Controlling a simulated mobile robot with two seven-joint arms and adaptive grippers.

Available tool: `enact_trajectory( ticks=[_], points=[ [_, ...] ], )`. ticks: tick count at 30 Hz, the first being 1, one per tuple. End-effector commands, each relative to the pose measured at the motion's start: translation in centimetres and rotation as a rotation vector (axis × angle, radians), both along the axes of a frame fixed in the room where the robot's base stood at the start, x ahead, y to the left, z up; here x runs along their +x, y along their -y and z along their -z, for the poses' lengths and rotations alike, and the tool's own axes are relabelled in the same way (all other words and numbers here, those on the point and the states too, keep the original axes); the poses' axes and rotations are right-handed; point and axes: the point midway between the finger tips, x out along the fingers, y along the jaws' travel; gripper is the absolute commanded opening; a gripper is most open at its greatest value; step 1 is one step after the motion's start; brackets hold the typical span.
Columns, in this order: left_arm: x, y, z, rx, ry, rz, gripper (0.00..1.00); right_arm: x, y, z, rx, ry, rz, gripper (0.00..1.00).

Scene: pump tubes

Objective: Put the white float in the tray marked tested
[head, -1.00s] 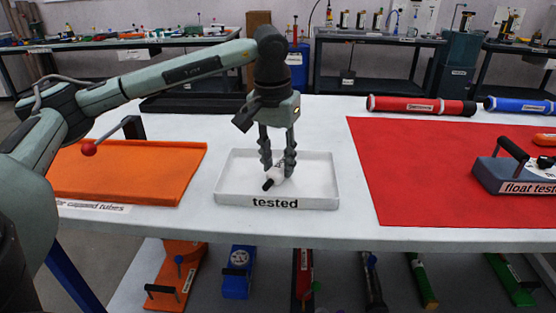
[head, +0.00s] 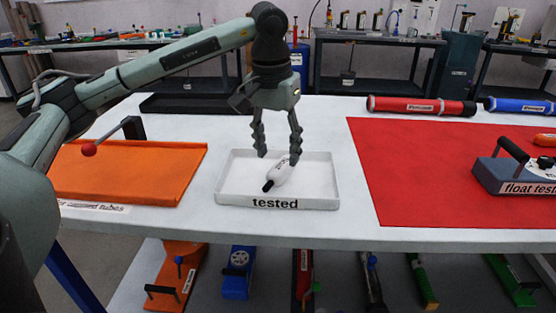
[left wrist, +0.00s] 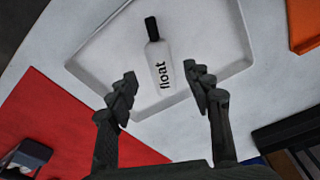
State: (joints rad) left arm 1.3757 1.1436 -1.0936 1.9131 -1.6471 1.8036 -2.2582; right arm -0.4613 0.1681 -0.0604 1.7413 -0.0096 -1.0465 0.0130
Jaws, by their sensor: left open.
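The white float (head: 281,174), with a black tip, lies in the white tray marked tested (head: 325,203) in the head view. In the left wrist view the float (left wrist: 160,66), lettered "float", lies on the floor of the tray (left wrist: 112,84). My left gripper (head: 278,155) is open just above the float, with its fingers spread and nothing between them. In the left wrist view the open fingers (left wrist: 158,82) stand on either side of the float's near end, apart from it. My right gripper is not in view.
An orange tray (head: 135,172) with a red-knobbed lever stands left of the white tray. A red mat (head: 430,170) with a float tester (head: 515,176) lies to the right. Red (head: 420,106) and blue (head: 520,105) tubes lie along the back edge.

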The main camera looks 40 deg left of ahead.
Motion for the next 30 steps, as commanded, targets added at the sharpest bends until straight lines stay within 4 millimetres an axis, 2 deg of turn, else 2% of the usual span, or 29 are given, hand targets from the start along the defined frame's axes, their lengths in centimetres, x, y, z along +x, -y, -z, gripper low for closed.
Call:
enact_trajectory(
  ticks=[1, 6, 12, 18, 30],
  points=[
    [0.0, 0.1, -1.3, -0.001, 0.005, 0.000, 0.51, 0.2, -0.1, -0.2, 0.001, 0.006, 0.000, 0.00],
    [-0.5, 0.2, -5.0, -0.001, 0.004, 0.000, 0.51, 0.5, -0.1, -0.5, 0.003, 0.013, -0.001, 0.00],
    [-0.8, 0.2, -7.8, 0.000, 0.002, 0.001, 0.51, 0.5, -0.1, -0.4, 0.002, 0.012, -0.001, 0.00],
    [-1.0, 0.2, -8.6, 0.000, 0.000, 0.001, 0.51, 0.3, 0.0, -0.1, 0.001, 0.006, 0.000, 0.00],
    [-1.0, 0.2, -8.6, 0.000, 0.000, 0.001, 0.51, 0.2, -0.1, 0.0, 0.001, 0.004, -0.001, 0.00]
  ],
)
